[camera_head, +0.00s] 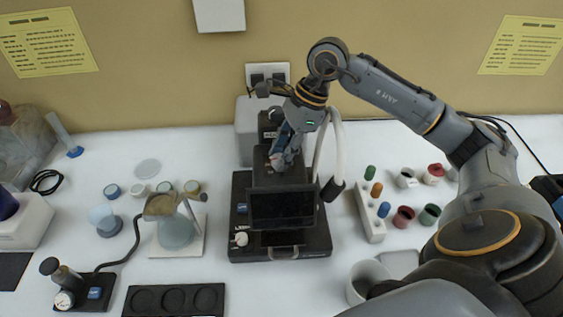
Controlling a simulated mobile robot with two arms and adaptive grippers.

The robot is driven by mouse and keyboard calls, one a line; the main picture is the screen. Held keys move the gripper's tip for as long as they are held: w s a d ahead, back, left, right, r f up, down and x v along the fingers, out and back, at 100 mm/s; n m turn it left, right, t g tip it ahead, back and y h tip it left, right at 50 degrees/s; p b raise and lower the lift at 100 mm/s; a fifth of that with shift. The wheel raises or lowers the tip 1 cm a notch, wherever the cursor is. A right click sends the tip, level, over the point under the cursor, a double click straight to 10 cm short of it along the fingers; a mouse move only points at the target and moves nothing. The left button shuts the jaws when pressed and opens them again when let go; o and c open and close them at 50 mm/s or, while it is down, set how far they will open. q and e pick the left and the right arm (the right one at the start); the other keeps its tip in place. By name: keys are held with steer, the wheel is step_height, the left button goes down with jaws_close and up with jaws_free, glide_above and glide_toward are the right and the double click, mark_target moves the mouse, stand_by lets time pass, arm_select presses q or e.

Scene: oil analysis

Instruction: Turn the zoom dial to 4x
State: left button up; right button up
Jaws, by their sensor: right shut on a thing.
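The black instrument with a dark screen (283,208) stands at the middle of the white table on a wide black base (305,246). My right gripper (277,162) reaches down from above to the column just behind the screen. Its fingers are shut on the zoom dial there. The dial is mostly hidden by the fingers, and its marks are too small to read. A small white knob (241,238) sits at the front left of the base. My left gripper is not in view.
A stand with a glass flask (177,233) is left of the instrument. A white rack (371,212) with coloured caps is to its right, near several small cups (404,217). A white hose (338,150) hangs close beside my right gripper.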

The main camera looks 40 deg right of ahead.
steer(key=m+b, duration=0.1)
steer(key=m+t+b, duration=0.1)
steer(key=shift+s+f+m+h, duration=0.1)
steer(key=shift+f+m+h, duration=0.2)
steer(key=shift+m, duration=0.1)
steer(key=m+t+h+b, duration=0.1)
steer(key=m+b, duration=0.1)
steer(key=m, duration=0.1)
steer(key=shift+a+r+m, duration=0.1)
steer(key=shift+r+m, duration=0.05)
steer(key=shift+m, duration=0.15)
steer(key=m+h+b, duration=0.1)
steer(key=m, duration=0.2)
steer(key=shift+s+a+r+m+t+b, duration=0.1)
steer(key=shift+m+t+b, duration=0.2)
steer(key=shift+t+b, duration=0.1)
steer(key=shift+m+h+b, duration=0.4)
steer(key=shift+m+h, duration=0.3)
steer(key=shift+m, duration=1.1)
steer(key=o, duration=1.2)
steer(key=shift+c, duration=0.2)
steer(key=shift+r, duration=0.1)
steer(key=v, duration=1.2)
steer(key=shift+s+a, duration=0.15)
